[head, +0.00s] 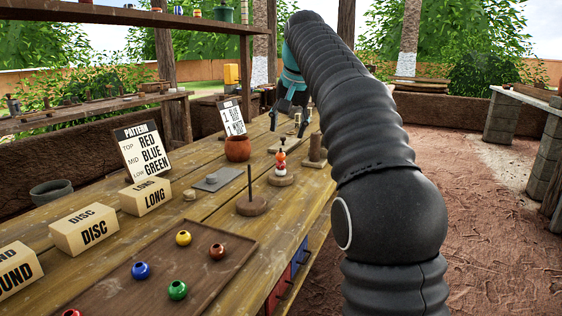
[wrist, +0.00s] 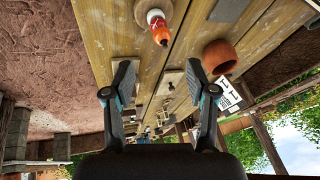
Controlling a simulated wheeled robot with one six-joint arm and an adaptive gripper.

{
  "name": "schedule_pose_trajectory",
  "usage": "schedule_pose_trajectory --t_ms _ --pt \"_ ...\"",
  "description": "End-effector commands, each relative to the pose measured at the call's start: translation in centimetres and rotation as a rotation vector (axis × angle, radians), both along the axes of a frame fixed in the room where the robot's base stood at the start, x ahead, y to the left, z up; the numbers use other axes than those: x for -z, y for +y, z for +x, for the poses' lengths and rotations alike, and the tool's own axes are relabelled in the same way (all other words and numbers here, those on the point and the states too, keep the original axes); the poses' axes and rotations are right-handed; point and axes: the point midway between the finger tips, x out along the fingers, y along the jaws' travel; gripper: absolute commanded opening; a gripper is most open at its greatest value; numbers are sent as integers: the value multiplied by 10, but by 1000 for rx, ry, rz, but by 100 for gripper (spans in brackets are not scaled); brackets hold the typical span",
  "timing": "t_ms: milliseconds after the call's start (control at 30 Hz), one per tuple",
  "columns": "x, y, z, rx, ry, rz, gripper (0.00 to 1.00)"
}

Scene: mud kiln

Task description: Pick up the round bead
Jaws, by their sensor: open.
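Several round beads with dark holes lie on a brown wooden tray (head: 120,288) at the front of the bench: a blue bead (head: 141,270), a green bead (head: 178,290), a yellow bead (head: 183,238), a brown-red bead (head: 217,251) and a red bead (head: 72,313) cut by the lower edge. Which one the task means I cannot tell. My gripper (head: 288,122) is open and empty, above the bench's far part, well away from the tray. In the wrist view my gripper (wrist: 160,75) has its fingers spread, with no loose bead between them.
A peg stand (head: 281,179) holds orange, white and red pieces, also seen in the wrist view (wrist: 158,27). An empty peg stand (head: 251,206), a clay pot (head: 237,149), and boxes marked DISC (head: 85,230), LONG (head: 146,196) and ROUND (head: 15,268) stand nearby. A pattern sign (head: 142,150) stands behind.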

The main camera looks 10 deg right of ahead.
Motion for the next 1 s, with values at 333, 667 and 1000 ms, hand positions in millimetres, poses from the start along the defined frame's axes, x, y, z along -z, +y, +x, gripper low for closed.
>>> schedule_pose_trajectory --t_ms 333,667,1000 --pt "30 2 14 -1 -1 -1 57" --pt "65 9 25 -2 2 0 57" --pt "78 9 33 -2 -1 -1 57"
